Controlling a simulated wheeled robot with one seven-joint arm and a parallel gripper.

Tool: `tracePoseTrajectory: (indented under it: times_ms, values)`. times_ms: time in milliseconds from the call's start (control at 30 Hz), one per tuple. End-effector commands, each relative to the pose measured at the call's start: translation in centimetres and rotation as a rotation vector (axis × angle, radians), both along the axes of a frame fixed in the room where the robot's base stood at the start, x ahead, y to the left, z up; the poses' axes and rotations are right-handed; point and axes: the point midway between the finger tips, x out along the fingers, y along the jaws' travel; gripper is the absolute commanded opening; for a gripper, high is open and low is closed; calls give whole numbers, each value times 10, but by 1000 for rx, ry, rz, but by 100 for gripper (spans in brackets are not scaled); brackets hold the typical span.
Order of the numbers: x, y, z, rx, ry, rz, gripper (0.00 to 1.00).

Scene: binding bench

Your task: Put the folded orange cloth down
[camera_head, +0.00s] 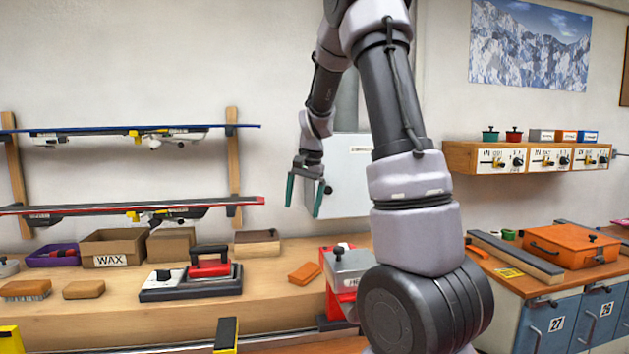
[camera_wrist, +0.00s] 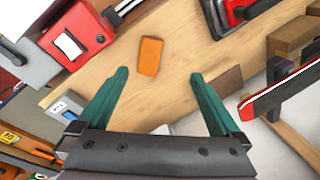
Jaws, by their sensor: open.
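The folded orange cloth (camera_head: 304,273) lies flat on the wooden bench, left of the red and grey box. In the wrist view the cloth (camera_wrist: 150,56) lies on the bench beyond my fingertips, roughly between their lines. My gripper (camera_head: 304,193) is in the air above the bench, in front of the grey wall cabinet. Its two green fingers are apart with nothing between them, as the wrist view (camera_wrist: 158,75) also shows. The cloth is apart from the fingers and fully visible.
A red and grey box (camera_head: 345,272) stands right of the cloth. A red-handled iron (camera_head: 209,265), a WAX box (camera_head: 112,248) and a brown tray (camera_head: 257,243) stand to its left. Skis (camera_head: 130,207) hang on wall racks. Bare bench (camera_head: 270,300) lies around the cloth.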

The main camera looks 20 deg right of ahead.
Motion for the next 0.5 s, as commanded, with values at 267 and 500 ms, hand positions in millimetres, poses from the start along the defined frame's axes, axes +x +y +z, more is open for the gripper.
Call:
tracePoseTrajectory:
  times_ms: [267, 500]
  values:
    - [-98, 33, 96, 29, -210, 171, 100]
    - [-188, 57, 134, -27, -382, 321, 100]
